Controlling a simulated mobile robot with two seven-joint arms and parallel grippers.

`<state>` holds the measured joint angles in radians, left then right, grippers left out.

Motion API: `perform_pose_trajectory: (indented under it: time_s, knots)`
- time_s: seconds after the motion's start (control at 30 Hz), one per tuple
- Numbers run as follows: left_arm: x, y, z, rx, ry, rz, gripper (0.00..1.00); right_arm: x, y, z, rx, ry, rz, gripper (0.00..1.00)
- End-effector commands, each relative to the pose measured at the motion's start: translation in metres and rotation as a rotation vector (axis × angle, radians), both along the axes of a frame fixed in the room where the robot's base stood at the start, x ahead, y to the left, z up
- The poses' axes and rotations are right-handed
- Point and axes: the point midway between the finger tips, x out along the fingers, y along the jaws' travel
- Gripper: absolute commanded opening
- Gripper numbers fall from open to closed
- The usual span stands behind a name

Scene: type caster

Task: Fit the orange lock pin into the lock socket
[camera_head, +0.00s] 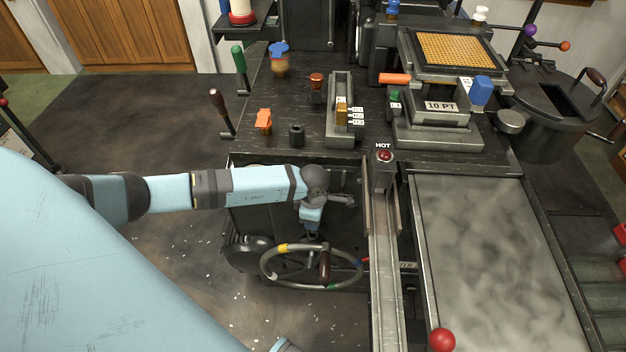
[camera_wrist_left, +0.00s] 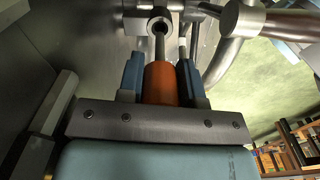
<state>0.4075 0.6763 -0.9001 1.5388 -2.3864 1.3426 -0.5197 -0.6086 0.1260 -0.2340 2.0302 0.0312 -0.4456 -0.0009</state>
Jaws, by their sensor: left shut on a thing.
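The orange lock pin (camera_wrist_left: 161,84) is between the two blue finger pads of my left gripper (camera_wrist_left: 160,68), which is shut on its orange grip. Its grey metal shaft points away from the gripper. The lock socket (camera_wrist_left: 160,22), a round metal collar with a dark hole, is straight ahead of the shaft. The shaft's end overlaps the collar's lower edge; I cannot tell whether it is inside. In the head view my left wrist (camera_head: 312,212) is above the handwheel, and the pin and socket cannot be made out. My right gripper is out of view.
The handwheel (camera_head: 325,279) with coloured rim marks is just below my left wrist. A dark bench top (camera_head: 300,142) with levers and fixtures lies behind. A metal rail (camera_head: 384,270) and grey slab (camera_head: 490,260) are at right. A metal pipe (camera_wrist_left: 225,60) runs beside the socket.

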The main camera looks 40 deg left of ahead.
Motion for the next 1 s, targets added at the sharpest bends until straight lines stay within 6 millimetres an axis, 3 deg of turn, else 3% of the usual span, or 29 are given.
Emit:
perform_pose_trajectory:
  time_s: [1.0]
  knots:
    - [0.0, 0.0, -0.018, -0.001, 0.0, 0.001, 0.09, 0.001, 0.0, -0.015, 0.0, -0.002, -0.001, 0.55]
